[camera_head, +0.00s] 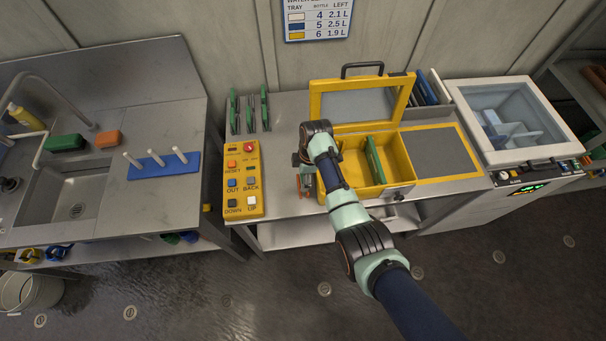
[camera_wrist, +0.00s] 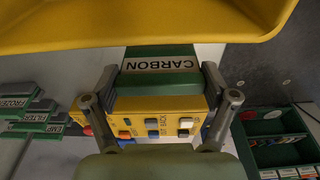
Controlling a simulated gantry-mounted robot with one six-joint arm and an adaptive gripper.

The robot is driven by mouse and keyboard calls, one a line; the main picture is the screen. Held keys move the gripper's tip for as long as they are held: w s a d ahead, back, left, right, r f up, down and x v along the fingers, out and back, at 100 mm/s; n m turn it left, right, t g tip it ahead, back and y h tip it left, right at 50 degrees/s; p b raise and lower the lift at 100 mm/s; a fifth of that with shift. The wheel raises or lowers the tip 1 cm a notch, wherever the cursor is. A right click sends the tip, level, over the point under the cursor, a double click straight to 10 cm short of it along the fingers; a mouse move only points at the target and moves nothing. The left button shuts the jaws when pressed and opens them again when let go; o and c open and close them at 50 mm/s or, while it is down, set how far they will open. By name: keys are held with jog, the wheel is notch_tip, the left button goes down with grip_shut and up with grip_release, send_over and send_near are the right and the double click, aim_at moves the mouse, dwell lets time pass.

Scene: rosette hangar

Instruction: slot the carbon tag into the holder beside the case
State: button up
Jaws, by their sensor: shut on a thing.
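The carbon tag (camera_wrist: 160,64) is a green block with a white label reading CARBON, upside down in the wrist view. My gripper (camera_wrist: 160,78) is shut on it, with a finger at either side. In the head view my gripper (camera_head: 305,182) is at the front left of the open yellow case (camera_head: 400,181), above the bench, and the tag is mostly hidden. A slotted grey rack (camera_head: 241,128) with several upright green tags (camera_head: 249,112) stands left of the case. Labelled green tags (camera_wrist: 38,118) also show at left in the wrist view.
A green piece (camera_head: 375,160) stands inside the case, whose lid (camera_head: 360,104) is raised. A white glass-topped machine (camera_head: 515,118) is at right. A green divided bin (camera_wrist: 272,125) shows in the wrist view.

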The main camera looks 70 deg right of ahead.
jog(key=shift+f+b, duration=1.05)
jog(key=shift+f, duration=0.45)
dwell(0.8)
dwell(0.5)
jog(key=o, duration=0.9)
jog(key=shift+c, duration=0.2)
notch_tip(320, 180, up, 16)
jog(key=p, duration=1.5)
